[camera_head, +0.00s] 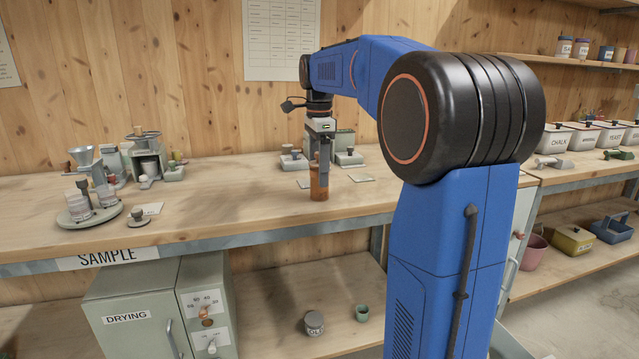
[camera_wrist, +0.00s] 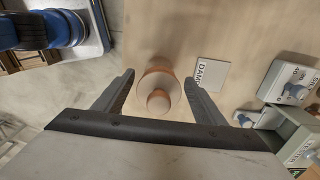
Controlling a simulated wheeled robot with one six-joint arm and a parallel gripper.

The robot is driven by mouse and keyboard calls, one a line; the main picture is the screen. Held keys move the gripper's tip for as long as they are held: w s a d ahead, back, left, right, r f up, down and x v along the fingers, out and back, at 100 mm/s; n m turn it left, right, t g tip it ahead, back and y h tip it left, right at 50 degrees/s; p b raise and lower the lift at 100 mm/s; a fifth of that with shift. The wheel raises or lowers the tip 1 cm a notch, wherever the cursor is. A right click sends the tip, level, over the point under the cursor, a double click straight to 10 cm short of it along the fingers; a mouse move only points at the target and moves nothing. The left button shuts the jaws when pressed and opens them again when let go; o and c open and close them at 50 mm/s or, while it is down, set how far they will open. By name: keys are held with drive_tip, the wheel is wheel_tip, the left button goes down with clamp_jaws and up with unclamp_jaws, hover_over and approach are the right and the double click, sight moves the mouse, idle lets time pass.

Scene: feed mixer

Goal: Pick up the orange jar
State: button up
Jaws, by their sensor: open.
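The orange jar (camera_head: 319,186) stands upright on the wooden bench, near its front edge. In the wrist view I see the jar (camera_wrist: 160,86) from above, with its round top nearest the camera. My gripper (camera_head: 319,162) points down over the jar. In the wrist view my gripper (camera_wrist: 158,88) is open, with one finger on each side of the jar. A gap shows between the jar and each finger. In the head view the fingers partly hide the jar's upper part.
A card (camera_wrist: 211,75) lies right of the jar in the wrist view. Grey-green scales (camera_head: 347,157) stand behind it. White tubs (camera_head: 557,138) stand at the right.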

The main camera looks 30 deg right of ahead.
drive_tip(key=shift+s+d+f, duration=0.1)
drive_tip(key=shift+f, duration=1.7)
drive_tip(key=c, duration=1.2)
